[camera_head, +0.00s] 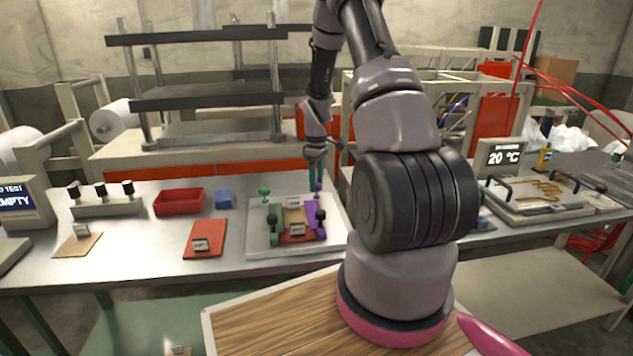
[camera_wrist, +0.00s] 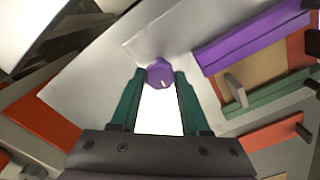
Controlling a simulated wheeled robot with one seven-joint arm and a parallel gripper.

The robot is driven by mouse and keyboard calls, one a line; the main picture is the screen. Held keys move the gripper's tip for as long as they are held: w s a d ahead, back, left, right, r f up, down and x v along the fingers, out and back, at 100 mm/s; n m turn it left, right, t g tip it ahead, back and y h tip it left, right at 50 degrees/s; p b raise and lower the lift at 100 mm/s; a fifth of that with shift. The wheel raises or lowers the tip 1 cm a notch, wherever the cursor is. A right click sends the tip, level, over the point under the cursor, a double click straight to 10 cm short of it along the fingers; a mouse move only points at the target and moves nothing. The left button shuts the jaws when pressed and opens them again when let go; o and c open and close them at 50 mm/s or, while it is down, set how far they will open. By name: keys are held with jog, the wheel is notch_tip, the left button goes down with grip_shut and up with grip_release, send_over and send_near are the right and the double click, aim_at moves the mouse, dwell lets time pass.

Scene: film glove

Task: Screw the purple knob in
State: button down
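The purple knob (camera_wrist: 160,73) sits between the tips of my gripper's two teal fingers in the wrist view, with no clear gap on either side. In the head view, the purple knob (camera_head: 319,187) is a small spot under the fingertips. My gripper (camera_head: 316,184) points straight down over the back right of the pale fixture plate (camera_head: 260,244). The fingers look shut on the knob. The knob's stem and underside are hidden. A purple block (camera_head: 314,214) lies on the plate just in front of the knob, and it also shows in the wrist view (camera_wrist: 250,38).
A green knob (camera_head: 264,191) stands at the plate's back left, near a green block (camera_head: 275,222). Small dark-knobbed clamps stand on both blocks. An orange mat (camera_head: 204,239), red bin (camera_head: 179,202) and blue box (camera_head: 224,199) lie to the left. A hotplate fixture (camera_head: 550,192) stands right.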

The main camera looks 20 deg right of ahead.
dwell(0.3)
jog(key=m, duration=0.4)
jog(key=shift+m, duration=0.4)
jog(key=m, duration=0.4)
jog(key=shift+m, duration=0.3)
jog(key=m, duration=0.4)
jog(key=shift+m, duration=2.2)
jog(key=shift+c, duration=1.9)
grip_release()
